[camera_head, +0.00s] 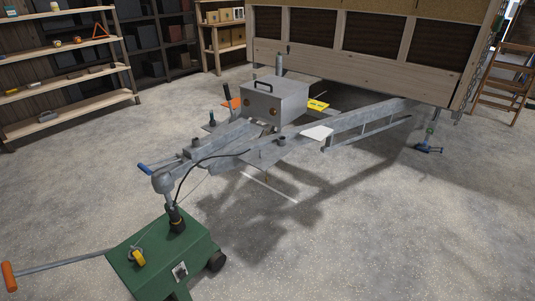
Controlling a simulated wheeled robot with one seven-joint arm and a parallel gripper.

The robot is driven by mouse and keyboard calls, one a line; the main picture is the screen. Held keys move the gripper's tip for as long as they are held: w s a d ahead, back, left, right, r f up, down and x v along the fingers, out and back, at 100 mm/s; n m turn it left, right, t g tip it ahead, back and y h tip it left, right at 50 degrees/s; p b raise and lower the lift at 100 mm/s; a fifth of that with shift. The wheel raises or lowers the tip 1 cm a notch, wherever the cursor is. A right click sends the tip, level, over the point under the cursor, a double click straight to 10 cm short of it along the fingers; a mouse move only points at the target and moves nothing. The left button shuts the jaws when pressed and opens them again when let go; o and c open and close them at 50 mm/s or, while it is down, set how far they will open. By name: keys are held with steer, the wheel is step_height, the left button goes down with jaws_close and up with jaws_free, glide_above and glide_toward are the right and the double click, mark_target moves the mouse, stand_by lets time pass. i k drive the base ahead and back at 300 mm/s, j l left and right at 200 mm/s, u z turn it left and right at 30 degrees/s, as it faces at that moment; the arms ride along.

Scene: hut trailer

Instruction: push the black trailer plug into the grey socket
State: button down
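What looks like the black trailer plug (176,217) stands upright at the back edge of the green wheeled box's top. A thin black cable runs up from it beside the coupling head and over the drawbar. Whether it rests on the box or sits in a holder is too small to tell. A small grey square plate with a dark centre (180,272), which looks like the grey socket, is on the green box (194,248), to the front of the plug and apart from it. My gripper is not in view.
The trailer's grey drawbar (228,137) and ball-shaped coupling head (163,182) are behind the box. A yellow part (138,258) sits on the box. A long orange-ended handle (9,276) sticks out left. Shelves (70,103) stand back left. Concrete floor (400,230) is clear at right.

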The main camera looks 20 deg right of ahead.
mark_target(262, 158)
steer(key=i+j+u, duration=0.1)
steer(key=i+u, duration=0.25)
steer(key=i, duration=0.25)
steer(key=i+u, duration=0.35)
steer(key=i, duration=0.25)
steer(key=i+l+u, duration=0.35)
steer(key=i, duration=0.2)
steer(key=i+j, duration=0.05)
steer(key=j, duration=0.05)
